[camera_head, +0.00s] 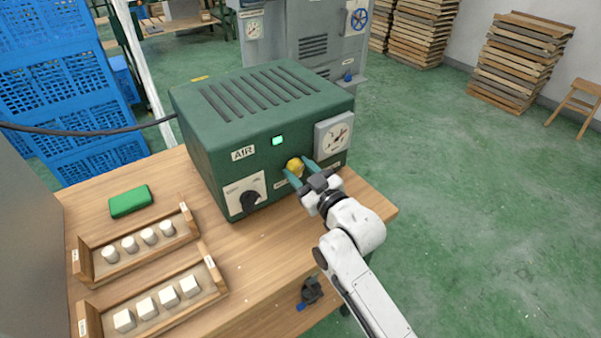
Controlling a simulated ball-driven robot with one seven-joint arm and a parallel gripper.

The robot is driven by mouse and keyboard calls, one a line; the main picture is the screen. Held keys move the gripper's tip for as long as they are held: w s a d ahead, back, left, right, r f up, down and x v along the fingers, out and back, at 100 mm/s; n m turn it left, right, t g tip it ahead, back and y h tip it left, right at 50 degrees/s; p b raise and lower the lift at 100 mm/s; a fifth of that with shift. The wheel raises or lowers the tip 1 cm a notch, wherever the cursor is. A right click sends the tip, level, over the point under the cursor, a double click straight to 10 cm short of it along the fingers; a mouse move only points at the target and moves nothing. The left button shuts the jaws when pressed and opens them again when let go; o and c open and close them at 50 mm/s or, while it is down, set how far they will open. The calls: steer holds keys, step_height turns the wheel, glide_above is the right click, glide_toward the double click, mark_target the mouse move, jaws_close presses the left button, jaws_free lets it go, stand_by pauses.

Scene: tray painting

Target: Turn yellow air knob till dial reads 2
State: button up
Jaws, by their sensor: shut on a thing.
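The yellow air knob (295,166) is on the front of a green box (225,175) labelled AIR. My gripper (300,170) reaches it from the lower right, with its green fingers on either side of the knob and shut on it. The dial (335,134) is a round white gauge to the upper right of the knob. It has a dark needle, but its numbers are too small to read. The fingers hide part of the knob and of the panel around it.
A black switch (249,199) on a white plate is left of the knob. Two wooden trays (196,254) with white pieces and a green block (130,201) lie on the wooden table (270,262). Bare tabletop lies in front of the box.

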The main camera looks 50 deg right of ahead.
steer(key=shift+n, duration=1.2)
steer(key=o, duration=1.1)
steer(key=shift+c, duration=0.2)
steer(key=b+v, duration=0.1)
steer(key=v, duration=1)
steer(key=shift+w, duration=0.1)
